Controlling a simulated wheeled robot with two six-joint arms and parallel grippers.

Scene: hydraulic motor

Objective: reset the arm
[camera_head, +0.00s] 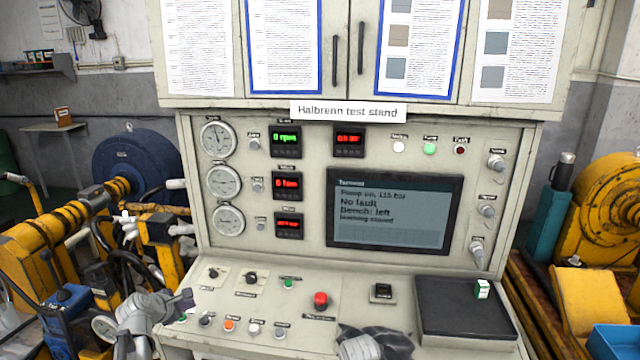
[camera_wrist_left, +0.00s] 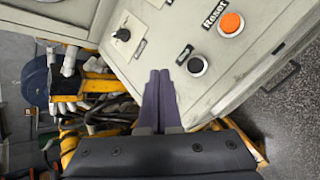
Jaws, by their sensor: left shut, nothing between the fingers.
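My left gripper (camera_head: 184,303) is at the lower left of the test stand's sloping control panel (camera_head: 262,305). In the left wrist view its two dark fingers (camera_wrist_left: 160,74) lie together, shut and empty. They point at the panel's left edge, between a black selector knob (camera_wrist_left: 123,34) and a black button (camera_wrist_left: 196,65). Whether they touch the panel cannot be told. My left forearm (camera_head: 135,325) comes in at the lower left.
An orange button (camera_wrist_left: 231,23) is near the left gripper; a red button (camera_head: 321,300) stands mid-panel. A green-and-white box (camera_head: 482,289) sits on the black mat (camera_head: 450,320). Yellow machinery (camera_head: 45,245) crowds the left.

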